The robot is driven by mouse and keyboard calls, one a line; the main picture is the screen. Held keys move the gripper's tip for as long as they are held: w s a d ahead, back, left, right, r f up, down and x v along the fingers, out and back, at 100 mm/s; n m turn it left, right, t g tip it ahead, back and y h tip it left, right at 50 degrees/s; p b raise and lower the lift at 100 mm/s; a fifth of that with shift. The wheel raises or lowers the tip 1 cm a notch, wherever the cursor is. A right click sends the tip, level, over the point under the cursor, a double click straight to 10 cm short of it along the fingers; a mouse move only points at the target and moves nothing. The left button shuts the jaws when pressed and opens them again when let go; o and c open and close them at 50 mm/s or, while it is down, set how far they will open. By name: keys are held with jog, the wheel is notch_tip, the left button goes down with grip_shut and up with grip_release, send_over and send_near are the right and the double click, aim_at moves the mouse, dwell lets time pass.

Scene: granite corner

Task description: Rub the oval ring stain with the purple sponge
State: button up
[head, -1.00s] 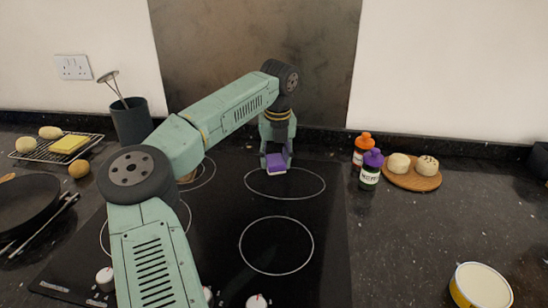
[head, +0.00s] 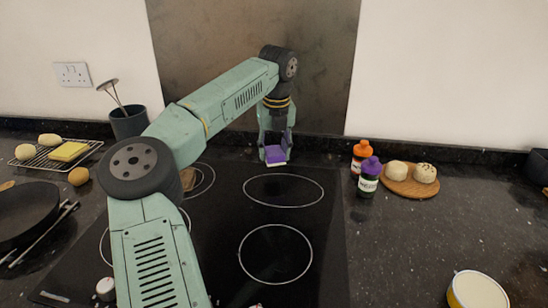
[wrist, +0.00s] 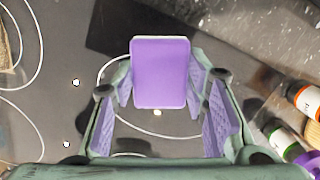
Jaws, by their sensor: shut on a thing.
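The purple sponge (head: 275,155) is held in my gripper (head: 275,148) over the back part of the black cooktop (head: 225,215). In the wrist view the sponge (wrist: 160,75) sits between the two fingers of my gripper (wrist: 163,92), with its flat purple face towards the camera. In the head view it is just behind a thin pale oval ring (head: 283,190). I cannot tell whether this ring is the stain or a burner marking, or whether the sponge touches the surface. Part of a ring (wrist: 110,75) shows around the sponge in the wrist view.
A utensil pot (head: 128,121), wire rack (head: 85,157) and black pan (head: 25,210) are left. The backsplash (head: 300,70) is close behind my gripper.

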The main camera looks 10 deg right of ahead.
jog(key=shift+r, duration=0.3)
jog(key=shift+r, duration=0.1)
jog(key=shift+r, duration=1.4)
